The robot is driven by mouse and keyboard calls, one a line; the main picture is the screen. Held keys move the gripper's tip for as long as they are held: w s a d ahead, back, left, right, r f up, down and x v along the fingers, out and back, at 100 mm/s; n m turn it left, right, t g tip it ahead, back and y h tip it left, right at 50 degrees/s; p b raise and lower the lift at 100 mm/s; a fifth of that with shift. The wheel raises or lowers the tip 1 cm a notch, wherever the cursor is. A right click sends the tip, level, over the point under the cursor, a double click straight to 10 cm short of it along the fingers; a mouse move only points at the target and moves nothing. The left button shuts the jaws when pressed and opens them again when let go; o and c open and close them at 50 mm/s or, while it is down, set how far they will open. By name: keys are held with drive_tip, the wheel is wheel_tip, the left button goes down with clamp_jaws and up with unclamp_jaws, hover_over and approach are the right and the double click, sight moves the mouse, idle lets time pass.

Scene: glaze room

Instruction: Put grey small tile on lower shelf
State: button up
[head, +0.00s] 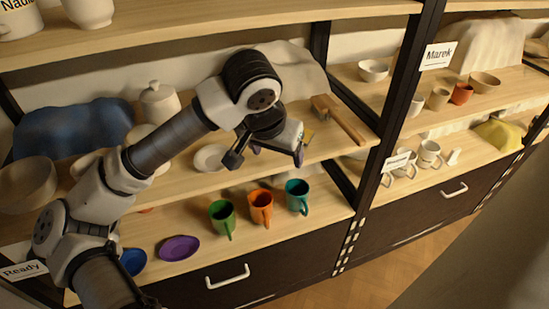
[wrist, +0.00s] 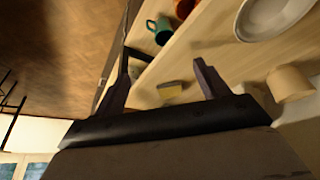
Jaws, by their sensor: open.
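My gripper (head: 267,152) is open over the front part of the middle shelf (head: 200,187), its fingers spread and nothing held between them. In the wrist view my gripper (wrist: 162,82) shows two dark fingers, with a small tile (wrist: 170,91) seen in the gap between them. The tile looks grey with a yellowish face and lies on pale wood beyond the fingertips. In the head view a small yellowish-grey piece (head: 308,136) beside the right finger appears to be this tile, partly hidden.
On the lower shelf stand a green mug (head: 222,217), orange mug (head: 261,207) and teal mug (head: 297,196), with a purple dish (head: 179,248) at left. A wooden tool (head: 341,119) lies right of my gripper and a pale dish (head: 210,158) left. A dark post divides the shelves.

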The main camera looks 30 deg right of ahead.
drive_tip(key=shift+s+a, duration=0.2)
drive_tip(key=shift+a, duration=0.15)
